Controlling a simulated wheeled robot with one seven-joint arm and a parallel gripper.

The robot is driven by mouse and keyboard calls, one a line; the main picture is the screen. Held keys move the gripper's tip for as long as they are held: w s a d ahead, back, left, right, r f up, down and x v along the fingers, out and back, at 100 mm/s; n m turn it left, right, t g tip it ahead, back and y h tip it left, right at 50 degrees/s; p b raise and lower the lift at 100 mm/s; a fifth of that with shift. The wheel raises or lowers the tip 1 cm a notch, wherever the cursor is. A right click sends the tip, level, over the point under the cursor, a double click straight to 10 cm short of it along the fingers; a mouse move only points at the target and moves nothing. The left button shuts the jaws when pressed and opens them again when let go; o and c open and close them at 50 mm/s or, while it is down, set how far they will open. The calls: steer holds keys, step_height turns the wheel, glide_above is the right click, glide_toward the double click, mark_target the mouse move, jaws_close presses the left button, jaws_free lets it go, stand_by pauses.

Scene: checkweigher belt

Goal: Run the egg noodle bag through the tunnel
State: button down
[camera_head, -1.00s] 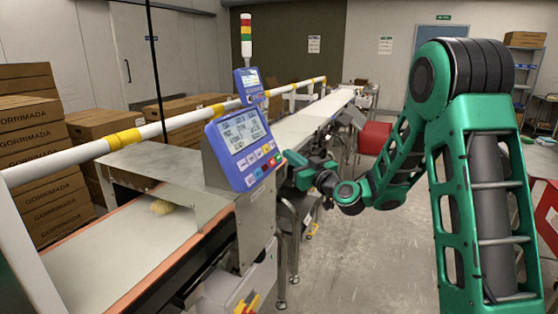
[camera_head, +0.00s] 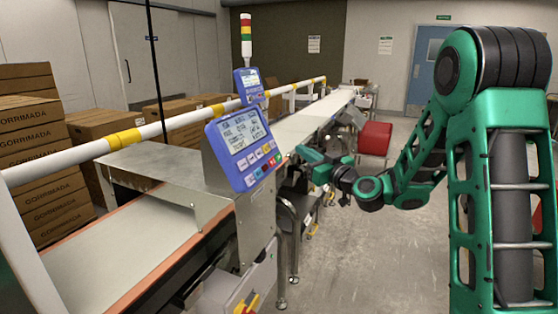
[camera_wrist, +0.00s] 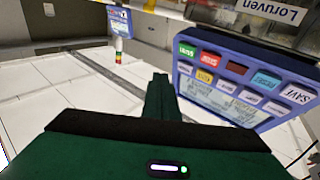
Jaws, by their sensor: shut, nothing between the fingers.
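The egg noodle bag is not visible in either view now. The near belt (camera_head: 110,260) shows bare up to the steel tunnel hood (camera_head: 150,166), and the hood hides what is under it. The blue control panel (camera_head: 240,143) stands on the right side of the hood, its screen lit. My gripper (camera_head: 303,153) is just right of and beyond the panel, apart from it in the head view. In the wrist view my gripper (camera_wrist: 162,85) shows its fingers shut together and empty, with the panel's coloured buttons (camera_wrist: 228,68) to their right.
The far belt (camera_head: 310,118) runs on beyond the tunnel. A white rail (camera_head: 75,155) follows its left side. Cartons (camera_head: 45,160) are stacked at left. A red box (camera_head: 375,138) stands right of the far belt. Open floor (camera_head: 350,260) lies in front at right.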

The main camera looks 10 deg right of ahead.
steer(key=shift+d, duration=0.1)
steer(key=s+d+r, duration=0.2)
steer(key=s+d, duration=0.1)
steer(key=d, duration=0.1)
steer(key=shift+d+r, duration=0.15)
steer(key=shift+r, duration=0.2)
stand_by(0.4)
steer(key=shift+s, duration=0.1)
stand_by(0.6)
